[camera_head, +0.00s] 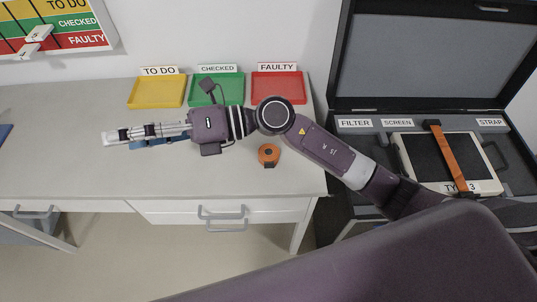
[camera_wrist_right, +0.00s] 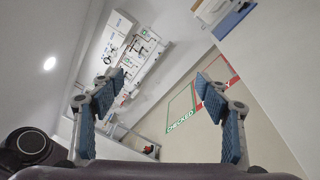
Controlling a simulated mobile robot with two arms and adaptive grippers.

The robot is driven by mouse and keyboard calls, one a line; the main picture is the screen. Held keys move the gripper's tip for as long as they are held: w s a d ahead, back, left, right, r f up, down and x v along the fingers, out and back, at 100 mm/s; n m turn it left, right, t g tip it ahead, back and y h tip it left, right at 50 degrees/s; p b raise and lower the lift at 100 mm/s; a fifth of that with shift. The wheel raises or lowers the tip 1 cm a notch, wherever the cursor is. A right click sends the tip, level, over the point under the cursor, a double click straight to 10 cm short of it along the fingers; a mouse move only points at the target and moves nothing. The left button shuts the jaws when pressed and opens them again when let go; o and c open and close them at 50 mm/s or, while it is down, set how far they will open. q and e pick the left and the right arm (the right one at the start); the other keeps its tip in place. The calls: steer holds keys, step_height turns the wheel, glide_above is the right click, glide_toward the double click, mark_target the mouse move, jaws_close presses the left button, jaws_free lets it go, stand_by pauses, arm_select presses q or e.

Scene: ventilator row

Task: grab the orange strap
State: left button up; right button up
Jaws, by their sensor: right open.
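An orange strap (camera_head: 446,150) runs lengthwise over a pale device with a dark screen (camera_head: 420,158) in the open case at the right. Its upper end has a dark piece near the case's label strip. My right gripper (camera_head: 112,137) is over the table at the far left of its arm, pointing left, well away from the strap. In the right wrist view its two blue-padded fingers (camera_wrist_right: 158,95) are spread apart with nothing between them. The strap is not seen in that view. My left gripper is not in view.
The open case (camera_head: 350,160) has a raised lid (camera_head: 430,60). Yellow (camera_head: 157,92), green (camera_head: 232,90) and red (camera_head: 278,88) trays stand at the table's back. A round orange thing (camera_head: 269,152) lies on the table (camera_head: 80,170). My right arm crosses between table and case.

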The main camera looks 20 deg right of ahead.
step_height(320, 180, down, 10)
steer(key=d+n+g+h, duration=0.2)
steer(key=d+n+h, duration=0.15)
steer(key=h, duration=1.45)
glide_above(269, 153)
steer(key=shift+n, duration=0.35)
steer(key=f, duration=0.9)
steer(key=shift+w, duration=0.2)
steer(key=f+p, duration=0.2)
steer(key=f, duration=0.4)
steer(key=shift+s+p, duration=0.2)
steer(key=shift+p, duration=0.15)
steer(key=shift+f, duration=0.7)
steer(key=shift+w, duration=0.1)
steer(key=shift+c, duration=0.7)
